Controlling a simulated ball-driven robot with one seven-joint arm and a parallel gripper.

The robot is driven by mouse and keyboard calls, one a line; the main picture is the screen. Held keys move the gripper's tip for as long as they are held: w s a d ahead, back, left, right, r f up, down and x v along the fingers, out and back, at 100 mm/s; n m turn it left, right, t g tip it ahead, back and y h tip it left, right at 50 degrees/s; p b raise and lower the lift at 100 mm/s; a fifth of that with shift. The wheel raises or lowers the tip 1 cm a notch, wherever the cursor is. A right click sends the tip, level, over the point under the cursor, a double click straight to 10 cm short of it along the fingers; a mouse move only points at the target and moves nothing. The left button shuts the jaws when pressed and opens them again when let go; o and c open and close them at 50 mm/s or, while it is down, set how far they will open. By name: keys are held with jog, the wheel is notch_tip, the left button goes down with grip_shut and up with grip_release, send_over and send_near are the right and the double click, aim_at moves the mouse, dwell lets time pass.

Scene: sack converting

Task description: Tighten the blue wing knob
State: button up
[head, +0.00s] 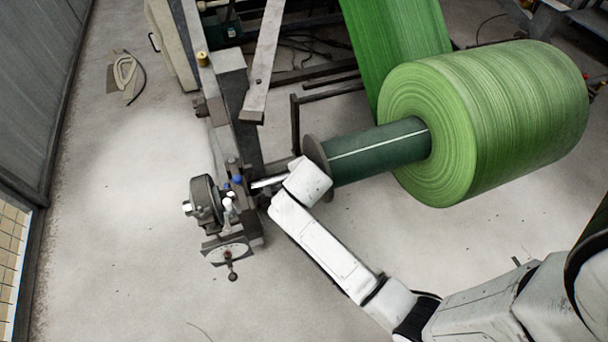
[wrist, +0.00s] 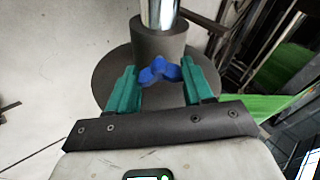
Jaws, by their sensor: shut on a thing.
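The blue wing knob (wrist: 160,70) shows in the wrist view, on a dark collar (wrist: 158,38) around a shiny steel shaft (wrist: 158,10). My gripper (wrist: 160,80) has its two green fingers on either side of the knob and is shut on its wings. A wide dark round flange (wrist: 112,75) lies behind the fingers. In the head view, my white wrist hides the knob and collar beside the flange (head: 316,158); the shaft (head: 268,182) shows to the left.
A large green roll (head: 510,120) sits on a dark green core (head: 375,150) right of the flange. The pale floor (head: 120,190) farther left is mostly clear.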

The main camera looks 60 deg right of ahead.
jog(key=shift+m, duration=1.2)
jog(key=o, duration=0.8)
jog(key=shift+c, duration=0.2)
jog(key=p+v, duration=0.1)
jog(key=v, duration=0.9)
jog(key=shift+r+p, duration=0.35)
jog(key=shift+r, duration=0.05)
jog(key=shift+a, duration=0.1)
